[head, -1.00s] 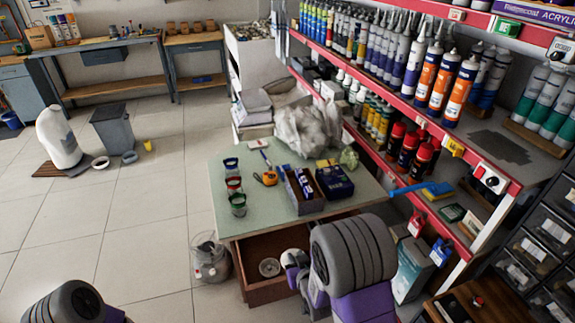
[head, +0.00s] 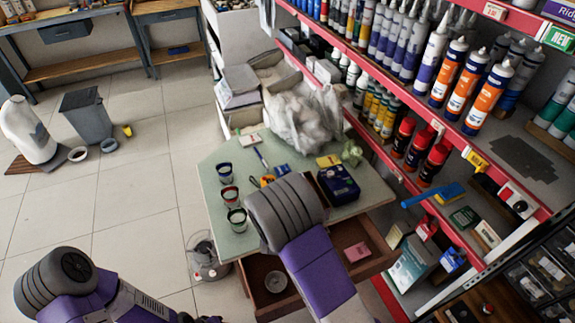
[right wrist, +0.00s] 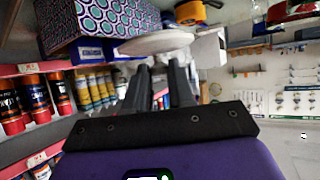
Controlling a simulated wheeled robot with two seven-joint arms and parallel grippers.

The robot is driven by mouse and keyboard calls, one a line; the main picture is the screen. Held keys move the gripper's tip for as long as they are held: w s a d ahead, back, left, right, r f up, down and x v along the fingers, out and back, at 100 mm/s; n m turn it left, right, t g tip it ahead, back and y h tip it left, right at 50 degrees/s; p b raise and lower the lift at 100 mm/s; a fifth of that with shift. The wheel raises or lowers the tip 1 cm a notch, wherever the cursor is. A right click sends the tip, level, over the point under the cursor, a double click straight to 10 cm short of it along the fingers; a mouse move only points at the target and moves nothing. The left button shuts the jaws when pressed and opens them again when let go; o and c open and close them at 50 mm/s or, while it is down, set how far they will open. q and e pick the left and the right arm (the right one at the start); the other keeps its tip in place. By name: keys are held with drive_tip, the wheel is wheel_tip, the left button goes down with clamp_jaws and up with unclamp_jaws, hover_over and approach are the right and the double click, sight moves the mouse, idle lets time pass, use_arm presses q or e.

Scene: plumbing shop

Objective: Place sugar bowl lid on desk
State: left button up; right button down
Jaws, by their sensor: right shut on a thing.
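The sugar bowl lid (right wrist: 156,43), a white disc seen nearly edge-on, is at the fingertips of my right gripper (right wrist: 160,68) in the right wrist view. The gripper is shut on it. In the head view my right arm hides this gripper and the lid. The arm reaches over the front of the desk (head: 218,168), which has a pale green top and an open drawer (head: 335,270). My left arm is at the bottom left of the head view, with its gripper out of view.
Several small jars (head: 231,193) line the desk's left edge. A dark blue box (head: 338,184) and a crumpled plastic bag (head: 305,118) stand to the right and back. The patterned box (right wrist: 100,20) and orange tape measure (right wrist: 190,12) are near the lid. A shelf (head: 470,165) borders the right.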

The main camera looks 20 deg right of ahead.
drive_tip(key=a+r+m+h+p, duration=0.1)
drive_tip(key=p, duration=0.1)
drive_tip(key=a+m+g+h+p, duration=0.1)
drive_tip(key=shift+w+a+r+m+p, duration=0.1)
drive_tip(key=shift+w+r+m+p, duration=0.1)
drive_tip(key=shift+r+m+p, duration=0.15)
use_arm(q)
wheel_tip(320, 180, up, 4)
drive_tip(key=shift+w+r+b, duration=0.1)
drive_tip(key=shift+b, duration=0.3)
use_arm(e)
drive_tip(key=shift+m+g+h, duration=0.55)
drive_tip(key=shift+g+h, duration=0.05)
drive_tip(key=shift+h, duration=0.1)
drive_tip(key=f, duration=0.7)
drive_tip(key=a+f, duration=0.1)
drive_tip(key=f, duration=0.2)
drive_tip(key=shift+s+f, duration=0.2)
drive_tip(key=shift+f, duration=0.15)
drive_tip(key=c, duration=1)
unclamp_jaws()
